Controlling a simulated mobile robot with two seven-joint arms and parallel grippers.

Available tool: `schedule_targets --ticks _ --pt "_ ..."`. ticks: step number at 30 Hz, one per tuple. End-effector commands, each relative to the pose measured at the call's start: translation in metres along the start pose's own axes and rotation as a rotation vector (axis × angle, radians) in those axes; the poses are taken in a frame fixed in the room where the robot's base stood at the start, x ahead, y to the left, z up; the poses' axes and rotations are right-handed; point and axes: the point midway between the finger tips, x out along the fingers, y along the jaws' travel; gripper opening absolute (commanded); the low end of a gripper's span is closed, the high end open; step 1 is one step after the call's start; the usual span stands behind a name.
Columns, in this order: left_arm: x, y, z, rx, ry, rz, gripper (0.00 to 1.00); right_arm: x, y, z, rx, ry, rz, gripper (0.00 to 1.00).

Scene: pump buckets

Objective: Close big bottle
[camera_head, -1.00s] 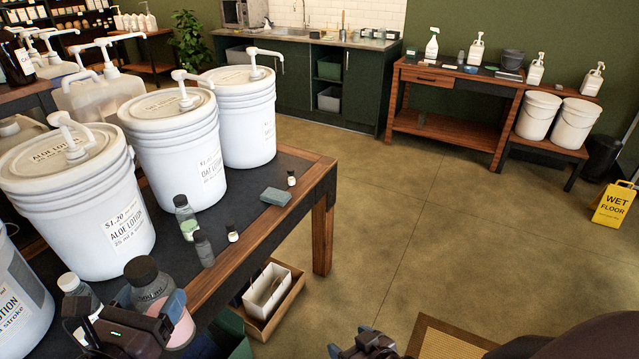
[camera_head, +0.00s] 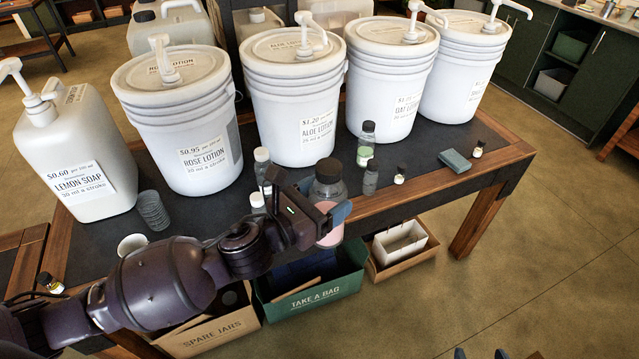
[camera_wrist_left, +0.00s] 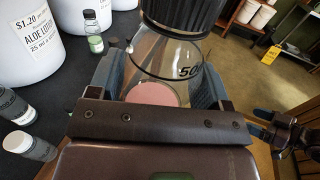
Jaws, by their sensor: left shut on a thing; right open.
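The big bottle (camera_head: 331,225) is clear, with pink liquid low in it. A black cap (camera_head: 328,170) sits at its mouth; how tightly, I cannot tell. My left gripper (camera_head: 335,212) is shut around the bottle's body at the table's front edge. In the left wrist view the bottle (camera_wrist_left: 165,60) stands between the fingers, with the ribbed cap (camera_wrist_left: 185,14) cut by the top edge. My right gripper (camera_head: 481,353) is open, low at the bottom edge of the head view and away from the bottle. It also shows in the left wrist view (camera_wrist_left: 283,130).
Several lotion buckets (camera_head: 290,100) and a lemon soap jug (camera_head: 70,150) line the table's back. Small bottles (camera_head: 367,145), a blue-grey block (camera_head: 455,160) and stacked cups (camera_head: 153,210) stand nearby. A green bag box (camera_head: 318,300) is below. Floor at right is clear.

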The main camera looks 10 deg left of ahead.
Motion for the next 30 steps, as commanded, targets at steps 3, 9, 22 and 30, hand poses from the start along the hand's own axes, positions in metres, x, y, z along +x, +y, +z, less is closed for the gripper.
schedule_targets --ticks 3,9,22,30 --pt "-0.004 0.005 -0.011 -0.002 0.002 0.011 0.05 0.003 -0.001 0.006 0.0 -0.004 -0.001 0.74" --pt "-0.012 0.066 -0.013 0.001 0.003 0.123 0.05 0.009 -0.002 0.021 0.0 -0.016 -0.002 0.74" --pt "-0.064 0.244 0.014 0.001 0.003 0.546 0.05 0.017 -0.005 0.046 0.001 -0.04 -0.004 0.74" --pt "-0.104 0.317 0.039 -0.002 0.003 0.766 0.05 0.018 -0.005 0.05 0.0 -0.044 -0.005 0.74"
